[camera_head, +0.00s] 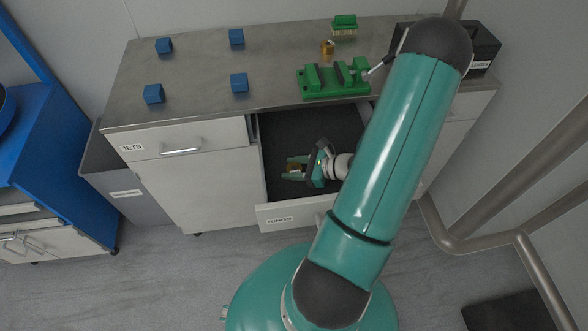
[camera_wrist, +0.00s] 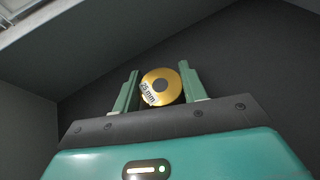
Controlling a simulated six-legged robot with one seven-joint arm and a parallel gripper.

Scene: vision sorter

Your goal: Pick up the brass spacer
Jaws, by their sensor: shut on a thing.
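The brass spacer (camera_wrist: 172,80) is a gold ring with a dark centre hole and a label that seems to read "25 mm". It sits between the two green fingers of my gripper (camera_wrist: 160,90) in the wrist view, and the fingers are shut on it. In the head view my gripper (camera_head: 293,168) is inside the open drawer (camera_head: 262,150), with the spacer showing as a small brass patch (camera_head: 294,169) between the fingertips. I cannot tell whether the spacer touches the drawer floor.
Drawer walls surround my gripper. The counter (camera_head: 200,85) above holds several blue cubes (camera_head: 239,82), a green fixture (camera_head: 333,80), another brass piece (camera_head: 327,47), a green brush-like block (camera_head: 344,24) and a black bin (camera_head: 484,48). A grey bin (camera_head: 125,180) stands left; a pipe railing (camera_head: 480,243) runs right.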

